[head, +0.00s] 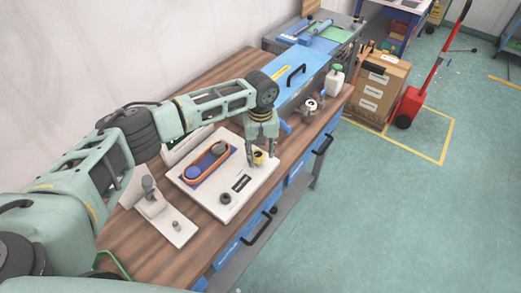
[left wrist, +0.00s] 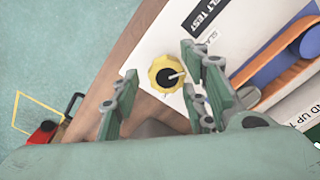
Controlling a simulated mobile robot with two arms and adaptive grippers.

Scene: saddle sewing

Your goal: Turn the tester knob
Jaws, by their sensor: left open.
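The tester is a white board (head: 247,196) lying on the wooden bench, with an orange belt (head: 204,164) around blue and grey pulleys. Its yellow knob (head: 260,157) is at the board's far right corner. My left gripper (head: 263,153) points down over the knob. In the left wrist view the yellow knob (left wrist: 159,79), with a black centre and a pale pointer, shows between the spread fingers of my left gripper (left wrist: 162,88). The fingers look apart from it; their height above the board is hard to judge. My right gripper is not in view.
A small black knob (head: 225,198) sits near the board's front corner. A grey device on a white base (head: 174,224) stands to the left. A white bottle (head: 334,79) and a small metal-topped item (head: 309,108) stand farther back. The floor to the right is largely clear.

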